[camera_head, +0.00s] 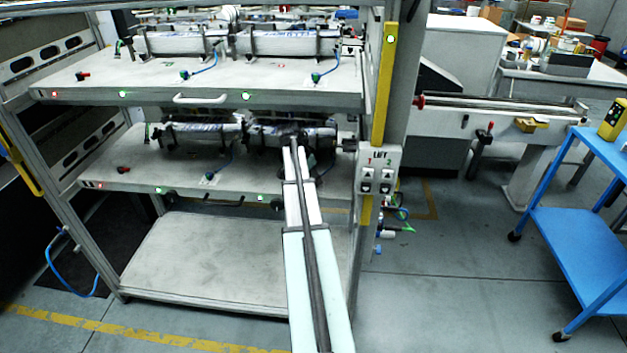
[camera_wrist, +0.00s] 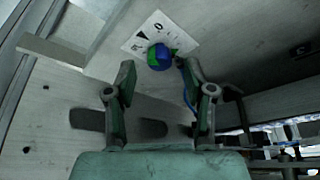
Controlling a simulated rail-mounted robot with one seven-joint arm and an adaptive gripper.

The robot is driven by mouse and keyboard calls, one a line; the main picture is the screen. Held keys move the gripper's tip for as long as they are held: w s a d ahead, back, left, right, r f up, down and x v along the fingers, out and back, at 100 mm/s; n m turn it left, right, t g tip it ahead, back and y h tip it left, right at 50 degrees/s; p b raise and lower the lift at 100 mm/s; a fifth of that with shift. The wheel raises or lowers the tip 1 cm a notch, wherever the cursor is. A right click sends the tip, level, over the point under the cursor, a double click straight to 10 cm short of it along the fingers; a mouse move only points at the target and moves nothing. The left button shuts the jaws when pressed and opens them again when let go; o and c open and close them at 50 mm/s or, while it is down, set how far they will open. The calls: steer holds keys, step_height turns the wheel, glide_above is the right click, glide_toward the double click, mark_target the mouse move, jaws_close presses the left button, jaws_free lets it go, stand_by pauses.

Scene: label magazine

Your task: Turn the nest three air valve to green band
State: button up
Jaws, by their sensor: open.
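In the wrist view, a round blue-and-green valve knob (camera_wrist: 159,57) sits on a white label plate (camera_wrist: 147,36) with black marks, fixed to a grey shelf surface. A blue hose (camera_wrist: 188,85) runs from beside the knob. My gripper (camera_wrist: 160,78) is open, its fingers on either side of and short of the knob, apparently not touching it. In the head view, my arm reaches into the right part of the lower shelf (camera_head: 130,172); my gripper and this valve cannot be made out there. The nest number cannot be read.
Another lower-shelf valve (camera_head: 209,176) is left of my arm. The upper shelf (camera_head: 130,82) overhangs, with two more valves (camera_head: 185,75). Dark-ended cylinders (camera_head: 290,132) lie behind on the lower shelf. A yellow-banded post (camera_head: 384,80) with a switch box (camera_head: 378,170) stands right.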

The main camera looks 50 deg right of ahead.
steer(key=v, duration=1)
steer(key=shift+a+f, duration=0.1)
steer(key=shift+a, duration=0.05)
